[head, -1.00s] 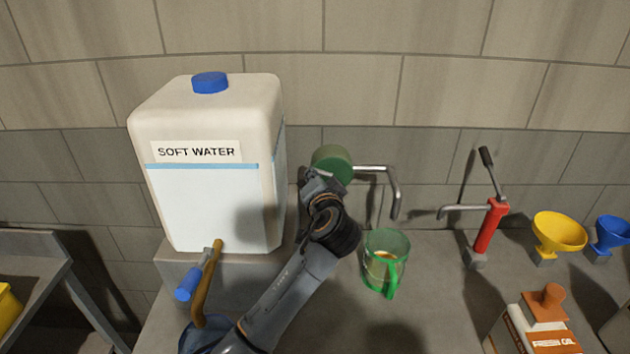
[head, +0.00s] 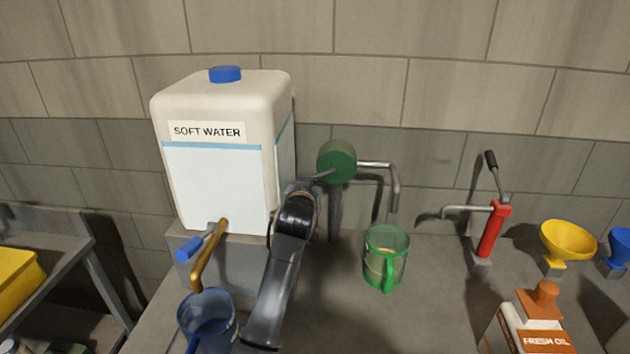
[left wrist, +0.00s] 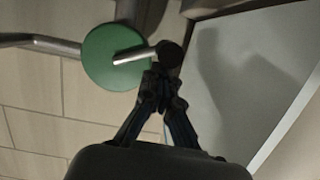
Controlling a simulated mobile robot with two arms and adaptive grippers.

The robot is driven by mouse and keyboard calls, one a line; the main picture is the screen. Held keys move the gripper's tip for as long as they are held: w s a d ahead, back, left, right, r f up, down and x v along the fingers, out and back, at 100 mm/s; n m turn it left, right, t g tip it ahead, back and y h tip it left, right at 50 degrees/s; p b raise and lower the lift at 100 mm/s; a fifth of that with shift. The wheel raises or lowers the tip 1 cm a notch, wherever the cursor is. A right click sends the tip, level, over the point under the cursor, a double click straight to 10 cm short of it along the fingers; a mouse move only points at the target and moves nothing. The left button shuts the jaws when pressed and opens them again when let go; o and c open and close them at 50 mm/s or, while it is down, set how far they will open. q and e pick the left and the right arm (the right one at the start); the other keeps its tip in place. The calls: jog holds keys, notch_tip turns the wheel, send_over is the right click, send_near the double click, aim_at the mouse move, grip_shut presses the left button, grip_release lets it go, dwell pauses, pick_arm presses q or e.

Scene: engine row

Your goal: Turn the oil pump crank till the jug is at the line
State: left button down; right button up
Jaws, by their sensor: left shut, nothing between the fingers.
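The green oil pump (head: 337,161) stands on a post, its metal spout (head: 395,190) bent down above the jug. The green see-through jug (head: 387,258) stands upright on the bench with some amber oil low inside; its line is not clear. In the left wrist view the pump's round green face (left wrist: 115,57) carries a short silver crank (left wrist: 135,57) ending in a black knob (left wrist: 169,53). My left gripper (left wrist: 163,80) is shut and empty, its fingertips just below the knob in that picture; I cannot tell whether they touch. My right gripper is not in view.
A large soft water tank (head: 215,185) stands left of my arm, its brown tap over a blue jug (head: 207,318). Right of the green jug are a red hand pump (head: 493,230), a yellow funnel (head: 567,240) and a fresh oil container (head: 530,330). A wall closes the back.

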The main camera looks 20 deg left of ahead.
pick_arm(q)
jog(key=shift+f+n+h, duration=0.4)
jog(key=shift+f+n, duration=0.15)
jog(key=shift+n, duration=0.15)
jog(key=shift+d+f+n, duration=0.1)
jog(key=shift+f+n, duration=0.1)
jog(key=shift+n, duration=0.1)
jog(key=shift+w+d+f+n, duration=0.1)
jog(key=shift+f+n, duration=0.2)
jog(key=shift+n, duration=0.1)
jog(key=shift+d+f+n+t+h, duration=0.1)
jog(key=shift+f+n+t+h, duration=0.1)
jog(key=shift+n+t+h, duration=0.1)
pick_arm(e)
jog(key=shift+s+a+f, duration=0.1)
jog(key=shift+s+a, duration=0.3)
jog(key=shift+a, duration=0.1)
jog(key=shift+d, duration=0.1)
pick_arm(q)
notch_tip(320, 180, up, 10)
jog(key=shift+f, duration=0.1)
